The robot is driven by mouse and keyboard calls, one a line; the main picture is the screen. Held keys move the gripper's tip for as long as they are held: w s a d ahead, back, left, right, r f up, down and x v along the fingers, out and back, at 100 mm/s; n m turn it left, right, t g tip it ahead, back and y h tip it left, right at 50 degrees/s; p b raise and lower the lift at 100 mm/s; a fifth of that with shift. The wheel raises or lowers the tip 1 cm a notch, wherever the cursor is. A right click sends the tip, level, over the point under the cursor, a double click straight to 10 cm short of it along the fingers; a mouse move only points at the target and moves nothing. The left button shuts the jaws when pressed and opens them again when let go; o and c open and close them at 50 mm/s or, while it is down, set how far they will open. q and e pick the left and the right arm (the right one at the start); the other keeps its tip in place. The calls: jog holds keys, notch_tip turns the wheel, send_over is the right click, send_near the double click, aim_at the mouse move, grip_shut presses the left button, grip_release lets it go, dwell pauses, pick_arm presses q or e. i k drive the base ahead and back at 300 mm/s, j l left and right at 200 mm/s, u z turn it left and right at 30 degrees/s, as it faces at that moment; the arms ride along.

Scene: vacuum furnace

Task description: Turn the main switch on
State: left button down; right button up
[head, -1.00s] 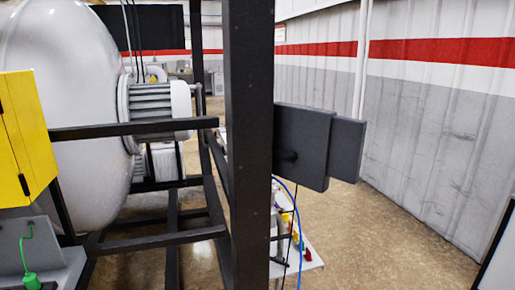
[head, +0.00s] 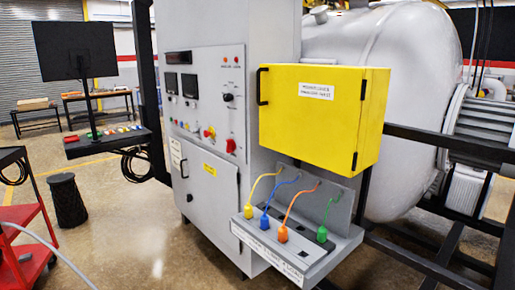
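The grey control cabinet (head: 213,75) stands in the middle of the head view with its panel facing left and toward me. A red rotary knob (head: 231,146) sits low on the right of the panel. A black knob (head: 228,97) sits above it. A red push button on a yellow base (head: 209,132) is to the left of the red knob. I cannot read the labels, so I cannot tell which control is the main switch or its position. Neither of my grippers is in view.
A yellow box (head: 318,117) sticks out beside the panel, above a grey shelf (head: 325,262) with several coloured plugs. A white vessel (head: 385,90) is behind. A red cart (head: 22,235) and black bin (head: 67,200) stand left. Floor (head: 140,225) between bin and cabinet is open.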

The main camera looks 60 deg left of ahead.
aim_at(231, 146)
jog(key=u, duration=2.3)
jog(key=i+j+z, duration=0.15)
jog(key=i+j, duration=0.4)
jog(key=i+j+z, duration=0.15)
jog(key=i+j, duration=0.35)
jog(key=j, duration=0.1)
